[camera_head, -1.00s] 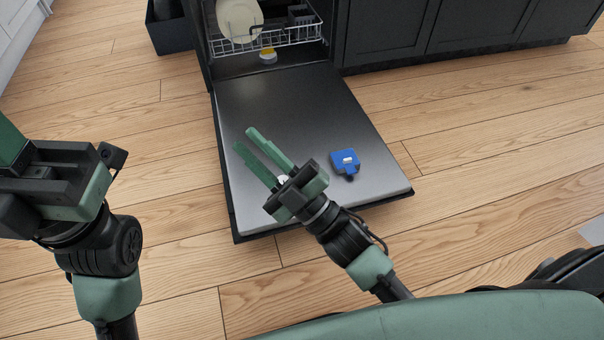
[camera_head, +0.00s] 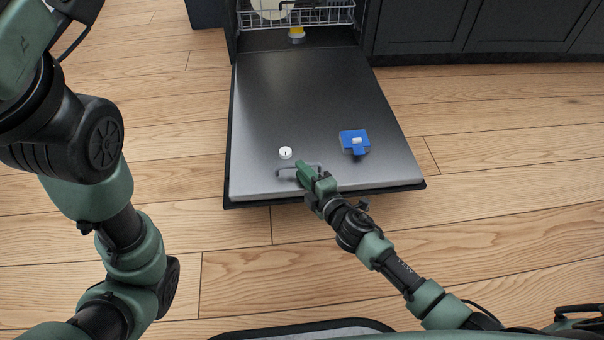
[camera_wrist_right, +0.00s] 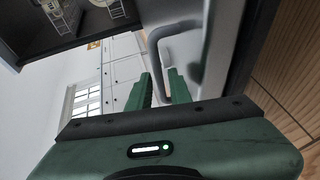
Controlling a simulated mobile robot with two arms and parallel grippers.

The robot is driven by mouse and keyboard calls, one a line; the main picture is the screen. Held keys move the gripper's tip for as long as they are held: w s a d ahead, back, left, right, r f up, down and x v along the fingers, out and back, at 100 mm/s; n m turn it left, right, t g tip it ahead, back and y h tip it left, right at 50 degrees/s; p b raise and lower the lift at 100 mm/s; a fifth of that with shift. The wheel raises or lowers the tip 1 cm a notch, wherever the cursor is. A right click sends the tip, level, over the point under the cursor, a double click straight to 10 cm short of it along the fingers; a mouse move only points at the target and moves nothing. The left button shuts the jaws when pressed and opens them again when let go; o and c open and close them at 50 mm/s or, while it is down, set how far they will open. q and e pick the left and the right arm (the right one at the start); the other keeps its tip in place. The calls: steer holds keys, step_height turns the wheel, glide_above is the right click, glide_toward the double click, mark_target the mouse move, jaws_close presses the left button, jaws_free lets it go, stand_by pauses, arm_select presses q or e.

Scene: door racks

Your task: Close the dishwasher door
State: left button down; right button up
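The dishwasher door (camera_head: 318,100) is folded down flat, with its dark inner face up. A grey bar handle (camera_head: 285,171) shows by its near edge. My right gripper (camera_head: 303,170) is at this handle. In the right wrist view the grey handle (camera_wrist_right: 153,50) runs down between the two green fingers of the right gripper (camera_wrist_right: 159,80). The gap is narrow, and I cannot tell whether they press on the bar. My left arm fills the left of the head view; its fingers do not show.
A blue object (camera_head: 354,141) and a small white round item (camera_head: 285,152) are on the door. A wire rack (camera_head: 310,17) with a plate is inside the dishwasher. Dark cabinets (camera_head: 430,25) stand to the right. The wooden floor (camera_head: 500,150) beside the door is clear.

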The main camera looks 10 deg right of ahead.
steer(key=shift+w+a+f, duration=0.1)
steer(key=shift+w+a, duration=0.05)
steer(key=shift+w, duration=0.2)
jaws_close()
stand_by(1.2)
